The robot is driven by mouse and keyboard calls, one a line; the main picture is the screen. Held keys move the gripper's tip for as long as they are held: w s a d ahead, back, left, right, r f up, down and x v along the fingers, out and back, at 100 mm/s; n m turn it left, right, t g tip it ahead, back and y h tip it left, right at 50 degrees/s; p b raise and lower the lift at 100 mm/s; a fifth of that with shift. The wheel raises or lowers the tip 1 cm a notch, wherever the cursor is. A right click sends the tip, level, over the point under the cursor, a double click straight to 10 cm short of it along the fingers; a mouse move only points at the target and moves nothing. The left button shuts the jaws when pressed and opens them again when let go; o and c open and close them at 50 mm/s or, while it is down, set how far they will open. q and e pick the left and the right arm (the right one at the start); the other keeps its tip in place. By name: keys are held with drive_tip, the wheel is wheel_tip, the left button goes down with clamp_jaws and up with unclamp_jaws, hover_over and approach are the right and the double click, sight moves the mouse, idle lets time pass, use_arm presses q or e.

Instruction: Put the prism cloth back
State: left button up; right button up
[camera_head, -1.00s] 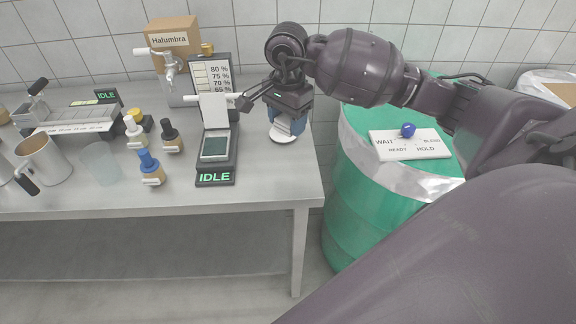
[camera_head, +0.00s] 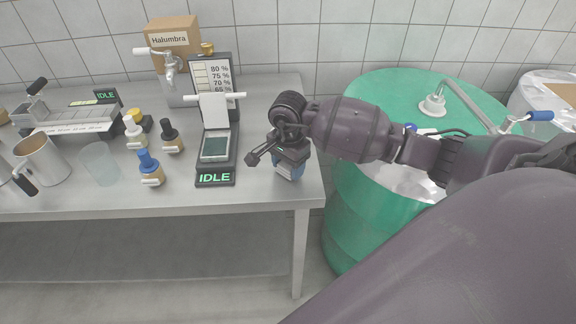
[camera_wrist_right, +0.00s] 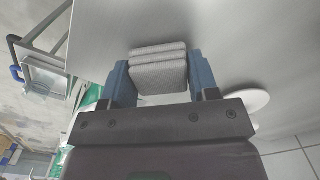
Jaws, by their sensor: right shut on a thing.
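The prism cloth (camera_wrist_right: 158,72), a folded grey-white pad with a woven texture, sits between the two blue fingers of my right gripper (camera_wrist_right: 160,78) in the right wrist view. The fingers are shut on its sides. My left gripper is not in view.
An instrument (camera_head: 215,178) reading IDLE, its white flap raised, stands left of the gripper. Dropper bottles (camera_head: 150,168), a beaker (camera_head: 100,163) and a steel mug (camera_head: 42,160) stand further left. A green drum (camera_head: 350,205) is right of the bench. The bench's front strip is clear.

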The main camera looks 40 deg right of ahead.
drive_tip(key=shift+f, duration=0.25)
drive_tip(key=shift+f, duration=0.1)
drive_tip(key=o, duration=0.9)
wheel_tip(320, 180, up, 12)
drive_tip(key=shift+r, duration=0.2)
idle(0.4)
